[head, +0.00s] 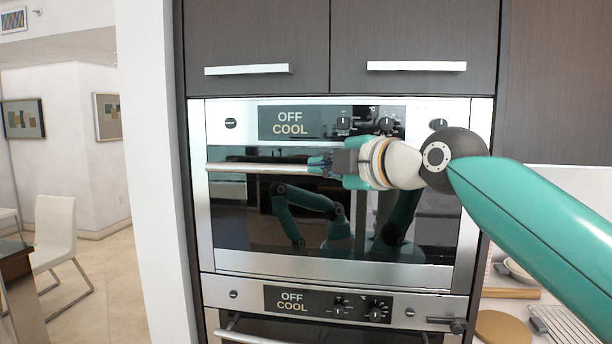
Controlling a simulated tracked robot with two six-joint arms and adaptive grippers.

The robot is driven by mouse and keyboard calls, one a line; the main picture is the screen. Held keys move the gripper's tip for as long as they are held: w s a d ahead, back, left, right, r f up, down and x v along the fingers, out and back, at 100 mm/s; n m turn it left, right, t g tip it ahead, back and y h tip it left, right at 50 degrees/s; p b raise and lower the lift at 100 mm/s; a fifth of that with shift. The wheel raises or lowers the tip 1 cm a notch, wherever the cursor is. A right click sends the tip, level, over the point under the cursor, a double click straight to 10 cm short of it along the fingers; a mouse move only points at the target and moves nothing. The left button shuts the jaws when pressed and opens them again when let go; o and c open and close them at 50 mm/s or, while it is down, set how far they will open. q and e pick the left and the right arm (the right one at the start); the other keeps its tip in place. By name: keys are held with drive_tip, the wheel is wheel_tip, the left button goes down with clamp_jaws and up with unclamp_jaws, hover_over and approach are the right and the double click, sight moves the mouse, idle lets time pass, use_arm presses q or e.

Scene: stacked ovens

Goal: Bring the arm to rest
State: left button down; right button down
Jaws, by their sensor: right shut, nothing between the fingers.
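My right arm comes in from the right, teal with a dark joint. My right gripper (322,165) is shut, with its fingertips in front of the upper oven's handle (245,167); I cannot tell whether it touches the handle. Nothing shows between its fingers. The upper oven (234,238) has its door closed, and its display reads OFF and COOL. My arms are reflected in the dark door glass. My left gripper is not directly in view.
A lower oven (250,298) sits below, also showing OFF and COOL. Dark cabinets (415,35) with bar handles are above. A counter at the right holds a round wooden board (503,328) and a wire rack (562,325). A white chair (56,235) stands at the left.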

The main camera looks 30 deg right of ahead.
drive_tip(key=w+a+f+g, duration=0.25)
drive_tip(key=w+f, duration=0.25)
drive_tip(key=f, duration=0.6)
drive_tip(key=w+a+f+g, duration=0.1)
drive_tip(key=w+f+g, duration=0.3)
drive_tip(key=f, duration=0.7)
drive_tip(key=a+f+g+y, duration=0.1)
drive_tip(key=a+f+g, duration=0.15)
drive_tip(key=f, duration=1.05)
drive_tip(key=a+f+g+y, duration=0.1)
drive_tip(key=a+f, duration=0.2)
drive_tip(key=f, duration=0.9)
drive_tip(key=s+a+f+m+g, duration=0.25)
drive_tip(key=s+f, duration=0.35)
drive_tip(key=f, duration=0.5)
drive_tip(key=s+a+f+m+g, duration=0.2)
drive_tip(key=s+a+f, duration=0.3)
drive_tip(key=f, duration=0.5)
drive_tip(key=s+a+f+m, duration=0.2)
drive_tip(key=s+f+m, duration=0.2)
drive_tip(key=s+m, duration=0.3)
drive_tip(key=s+a+f+m+g+y, duration=0.1)
drive_tip(key=s+a+f+m, duration=0.2)
drive_tip(key=s, duration=0.9)
drive_tip(key=f+m, duration=0.2)
drive_tip(key=m, duration=0.2)
drive_tip(key=shift+s, duration=0.3)
